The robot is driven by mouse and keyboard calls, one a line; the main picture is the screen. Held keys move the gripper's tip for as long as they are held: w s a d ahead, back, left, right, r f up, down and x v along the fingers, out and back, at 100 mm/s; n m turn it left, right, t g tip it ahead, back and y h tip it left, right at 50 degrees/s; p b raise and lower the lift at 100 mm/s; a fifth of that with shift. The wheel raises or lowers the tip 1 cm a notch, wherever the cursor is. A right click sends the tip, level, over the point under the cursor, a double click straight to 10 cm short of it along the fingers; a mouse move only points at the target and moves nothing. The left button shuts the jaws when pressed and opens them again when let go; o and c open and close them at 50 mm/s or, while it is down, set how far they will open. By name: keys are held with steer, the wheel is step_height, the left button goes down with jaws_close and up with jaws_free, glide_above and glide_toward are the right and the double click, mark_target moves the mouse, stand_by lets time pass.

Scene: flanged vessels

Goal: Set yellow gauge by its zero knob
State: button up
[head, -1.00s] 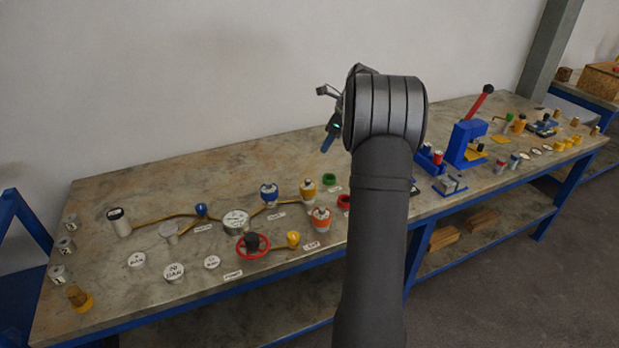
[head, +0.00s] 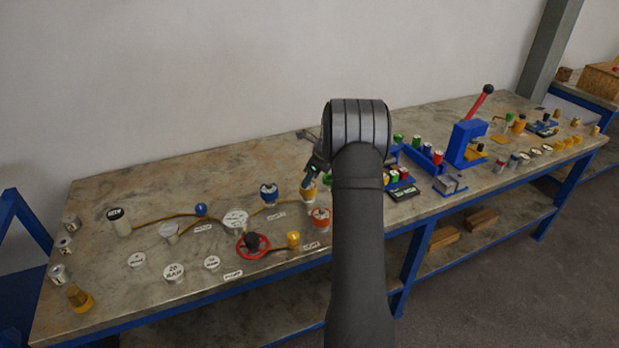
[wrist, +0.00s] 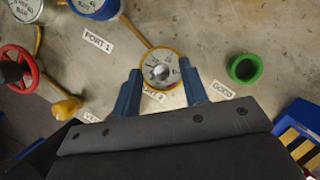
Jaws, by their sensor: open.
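The yellow gauge (head: 309,188) stands on the bench beside my arm, partly covered by my gripper (head: 310,180) in the head view. The wrist view shows the yellow gauge (wrist: 174,57) from above: a yellow rim, a pale marked face and a round silver knob (wrist: 161,72) at its middle. My gripper (wrist: 160,68) is open, with one blue finger at the left and one at the right of the gauge face. The knob appears between the fingertips, with a gap on each side. I cannot tell the fingers' height above it, and the reading is too small to make out.
A blue gauge (head: 268,193) and an orange gauge (head: 320,216) stand close by. A red handwheel (wrist: 15,70) and a yellow knob (wrist: 66,107) lie left in the wrist view.

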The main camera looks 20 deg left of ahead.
steer(key=shift+c, duration=0.2)
jaws_close()
steer(key=shift+n, duration=0.3)
steer(key=n+g, duration=0.1)
steer(key=n, duration=0.1)
steer(key=n+g, duration=0.1)
steer(key=n, duration=0.2)
steer(key=shift+w, duration=0.2)
steer(key=n+g+h, duration=0.1)
steer(key=n, duration=0.2)
steer(key=n+h, duration=0.1)
steer(key=n, duration=0.2)
steer(key=shift+w+a+g, duration=0.1)
steer(key=shift+a+g, duration=0.05)
steer(key=shift+g, duration=0.25)
steer(key=shift+o, duration=0.2)
jaws_free()
